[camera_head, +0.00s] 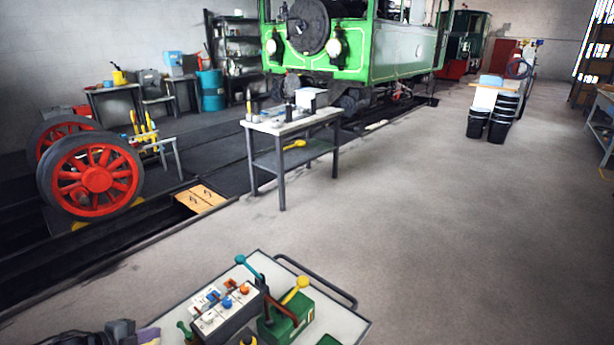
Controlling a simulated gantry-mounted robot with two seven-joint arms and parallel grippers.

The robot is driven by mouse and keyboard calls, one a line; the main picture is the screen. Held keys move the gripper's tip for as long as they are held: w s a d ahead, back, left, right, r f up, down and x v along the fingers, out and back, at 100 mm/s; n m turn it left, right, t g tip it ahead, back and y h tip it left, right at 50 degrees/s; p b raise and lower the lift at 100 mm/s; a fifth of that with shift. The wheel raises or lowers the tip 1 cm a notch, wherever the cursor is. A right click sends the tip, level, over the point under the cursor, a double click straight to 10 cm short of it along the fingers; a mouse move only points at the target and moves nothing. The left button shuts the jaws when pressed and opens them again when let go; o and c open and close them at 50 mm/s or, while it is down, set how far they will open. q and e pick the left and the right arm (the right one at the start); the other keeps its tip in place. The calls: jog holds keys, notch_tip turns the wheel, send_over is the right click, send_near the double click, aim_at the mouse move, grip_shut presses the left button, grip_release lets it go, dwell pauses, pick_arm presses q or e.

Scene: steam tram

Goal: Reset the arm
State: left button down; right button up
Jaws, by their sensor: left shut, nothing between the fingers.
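My left gripper (124,331) shows at the bottom left edge, dark and partly cut off by the frame. It is shut and empty, just left of a light-topped cart (338,318). On the cart stand a dark control box with a white top (222,308) bearing orange and blue knobs, and a green box (287,316) with a red lever and a yellow-knobbed lever. A teal-knobbed lever (249,266) rises behind them. My right gripper is not in view.
A grey worktable (282,128) with small items stands mid-view before a green steam tram (400,52). Red spoked wheels (95,178) stand at the left by the track pit. Black bins (490,122) stand far right. The concrete floor right of the cart is clear.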

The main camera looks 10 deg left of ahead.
pick_arm(q)
jog(key=a+r+n+g+y, duration=0.25)
jog(key=a+n+y, duration=0.8)
jog(key=a, duration=0.75)
jog(key=s+a+r+n+g+y, duration=0.2)
jog(key=s+a+n+g+y, duration=0.2)
jog(key=s+a+n+g, duration=0.4)
jog(key=s+d+f+m+t+h, duration=0.1)
jog(key=s+d+f+h, duration=0.3)
jog(key=d, duration=0.6)
jog(key=s+d+f+m+t+y, duration=0.1)
jog(key=s+d+f, duration=0.2)
jog(key=d+f, duration=0.5)
jog(key=s+d+f+m+t+h, duration=0.1)
jog(key=s+d+f+t+h, duration=0.15)
jog(key=d, duration=0.95)
jog(key=s+d+r+n+h, duration=0.1)
jog(key=s+d+r+h, duration=0.15)
jog(key=s+d, duration=0.6)
jog(key=s+d+r+h, duration=0.1)
jog(key=s+d+h, duration=0.3)
jog(key=d, duration=0.8)
notch_tip(320, 180, up, 45)
jog(key=y+p, duration=0.1)
jog(key=p, duration=4.3)
jog(key=shift+a+f+y+p, duration=0.2)
jog(key=shift+a+y+p, duration=0.1)
jog(key=shift+a+y, duration=0.1)
jog(key=shift+s, duration=0.1)
